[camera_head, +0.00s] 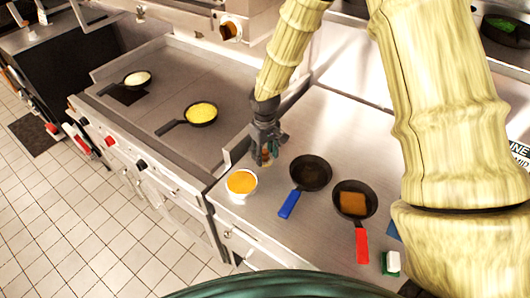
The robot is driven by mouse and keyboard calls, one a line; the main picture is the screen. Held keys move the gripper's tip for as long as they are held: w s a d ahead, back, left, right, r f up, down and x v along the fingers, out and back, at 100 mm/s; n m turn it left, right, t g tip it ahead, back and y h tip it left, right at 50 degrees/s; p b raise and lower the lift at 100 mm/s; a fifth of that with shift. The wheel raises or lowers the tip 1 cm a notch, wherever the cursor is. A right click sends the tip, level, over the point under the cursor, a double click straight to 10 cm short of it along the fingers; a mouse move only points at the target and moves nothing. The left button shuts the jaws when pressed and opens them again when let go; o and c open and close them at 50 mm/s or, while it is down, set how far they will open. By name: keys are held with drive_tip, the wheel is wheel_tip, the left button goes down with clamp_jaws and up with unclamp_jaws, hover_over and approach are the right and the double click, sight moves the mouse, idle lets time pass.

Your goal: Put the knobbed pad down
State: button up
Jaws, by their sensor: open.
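My gripper (266,156) points down over the steel counter, behind and to the right of the orange-filled container. It is open. A small brownish patch shows between its fingers, too small to tell what it is or whether it touches them. A small green and white block (391,263) lies at the counter's front right, beside the red pan handle and well apart from my gripper. It may be the knobbed pad, but no knob can be made out at this size.
A dark pan with blue handle (311,172) and a red-handled pan (352,188) holding a brown square are on the counter (312,128). An orange-filled container (241,184) stands near its left edge. Two pans, one with yellow food (201,113), are on the griddle (172,75).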

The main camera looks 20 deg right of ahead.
sight(265, 152)
drive_tip(key=shift+r, duration=0.2)
wheel_tip(265, 152, up, 12)
drive_tip(key=b, duration=0.4)
idle(0.4)
idle(0.3)
